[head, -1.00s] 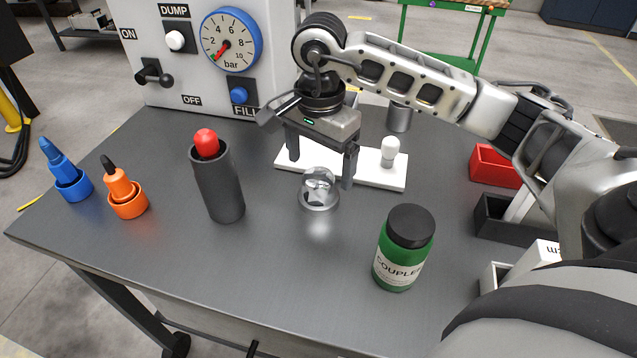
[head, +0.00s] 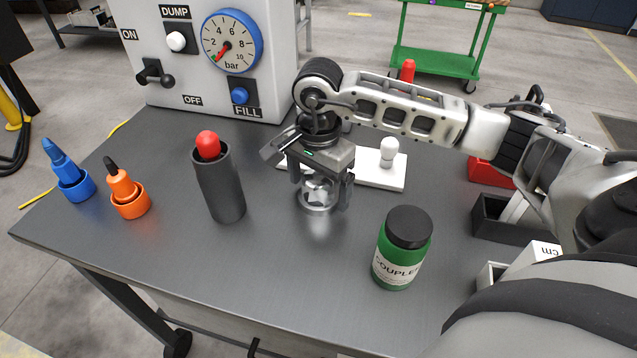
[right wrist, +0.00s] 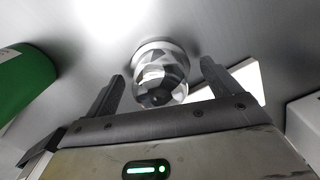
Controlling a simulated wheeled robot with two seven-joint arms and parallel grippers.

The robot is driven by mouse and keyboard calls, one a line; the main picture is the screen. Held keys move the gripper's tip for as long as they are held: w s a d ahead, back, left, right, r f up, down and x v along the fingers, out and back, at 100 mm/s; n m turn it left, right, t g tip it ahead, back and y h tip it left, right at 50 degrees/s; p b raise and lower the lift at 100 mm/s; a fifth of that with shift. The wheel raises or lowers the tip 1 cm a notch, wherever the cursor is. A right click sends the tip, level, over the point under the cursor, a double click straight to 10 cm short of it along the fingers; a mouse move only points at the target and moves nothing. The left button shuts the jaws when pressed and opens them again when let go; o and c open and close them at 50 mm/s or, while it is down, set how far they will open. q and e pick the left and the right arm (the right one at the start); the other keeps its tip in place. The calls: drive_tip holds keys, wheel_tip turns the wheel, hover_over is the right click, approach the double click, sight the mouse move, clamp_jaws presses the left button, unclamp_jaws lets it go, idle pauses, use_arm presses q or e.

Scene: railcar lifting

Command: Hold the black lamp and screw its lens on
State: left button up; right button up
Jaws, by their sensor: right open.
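A clear domed lens with a silvery rim (head: 317,198) sits on the grey table, and it shows in the right wrist view (right wrist: 160,72). My right gripper (head: 321,200) is open and low over the lens, with one finger on each side. In the right wrist view (right wrist: 160,85) gaps show between the fingers and the lens, so it is not gripped. A dark tube with a red rounded top (head: 219,185) stands upright to the left of the lens; I cannot tell if it is the black lamp. My left gripper is out of view.
A green jar with a black lid (head: 402,250) stands to the right front. A white board (head: 378,178) with a white knob lies behind the gripper. Blue (head: 68,172) and orange (head: 126,190) pieces stand at left. Bins, including a red one (head: 490,172), are at right. The front middle is clear.

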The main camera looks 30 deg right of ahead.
sight(318, 175)
drive_tip(key=c, duration=1.1)
drive_tip(key=shift+r, duration=0.15)
drive_tip(key=shift+r, duration=0.3)
wheel_tip(318, 175, up, 2)
drive_tip(key=shift+r+b, duration=0.15)
drive_tip(key=shift+b, duration=0.45)
drive_tip(key=s+a+r, duration=0.1)
drive_tip(key=a+r, duration=0.2)
drive_tip(key=a, duration=0.1)
drive_tip(key=s+a+r, duration=0.1)
drive_tip(key=a+r, duration=0.2)
drive_tip(key=a, duration=0.2)
drive_tip(key=s+a+r, duration=0.1)
drive_tip(key=a+r, duration=0.3)
drive_tip(key=shift+a+b, duration=0.3)
drive_tip(key=shift+b, duration=0.1)
drive_tip(key=shift+f, duration=0.1)
